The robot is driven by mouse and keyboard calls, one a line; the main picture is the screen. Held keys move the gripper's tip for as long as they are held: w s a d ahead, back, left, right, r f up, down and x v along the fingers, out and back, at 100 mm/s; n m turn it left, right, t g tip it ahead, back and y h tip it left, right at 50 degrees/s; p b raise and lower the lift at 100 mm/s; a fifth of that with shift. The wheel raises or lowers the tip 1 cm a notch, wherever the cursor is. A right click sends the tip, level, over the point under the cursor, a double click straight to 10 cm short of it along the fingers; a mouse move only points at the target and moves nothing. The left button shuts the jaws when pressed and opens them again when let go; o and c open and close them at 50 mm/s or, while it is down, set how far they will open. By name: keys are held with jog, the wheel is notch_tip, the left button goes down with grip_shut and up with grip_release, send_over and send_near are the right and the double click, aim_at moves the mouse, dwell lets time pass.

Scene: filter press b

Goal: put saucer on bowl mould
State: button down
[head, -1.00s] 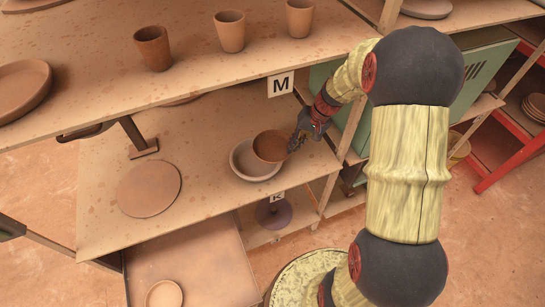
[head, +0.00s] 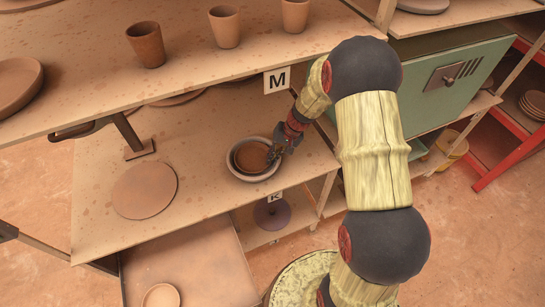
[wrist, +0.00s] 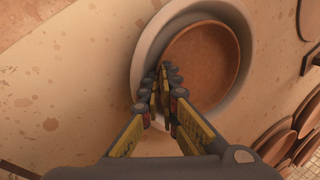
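The brown round dish, which I take as the saucer (head: 250,155), sits inside the rim of a pale grey round dish, which I take as the bowl mould (head: 234,170), on the middle shelf. In the wrist view the saucer (wrist: 205,60) lies within the mould's pale ring (wrist: 146,62), nearer its right side. My gripper (head: 273,155) is at the saucer's right edge in the head view. In the wrist view my gripper (wrist: 168,72) has its fingertips close together on the saucer's rim. Whether the saucer rests fully on the mould is hard to tell.
A flat round disc (head: 145,190) lies to the left on the same shelf. The upper shelf (head: 190,75) holds several cups and hangs over the back. A small dish (head: 160,296) sits below at the front.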

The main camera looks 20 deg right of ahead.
jog(key=shift+f, duration=0.15)
jog(key=c, duration=2.3)
grip_release()
jog(key=shift+s, duration=0.1)
jog(key=p+v, duration=0.1)
jog(key=v, duration=0.2)
jog(key=shift+p, duration=0.35)
jog(key=s+d, duration=0.1)
jog(key=d, duration=0.2)
jog(key=s+d+b, duration=0.1)
jog(key=s+d, duration=0.1)
jog(key=d, duration=0.2)
jog(key=s+d+b, duration=0.1)
jog(key=s+d, duration=0.1)
jog(key=d, duration=0.2)
jog(key=shift+r, duration=0.2)
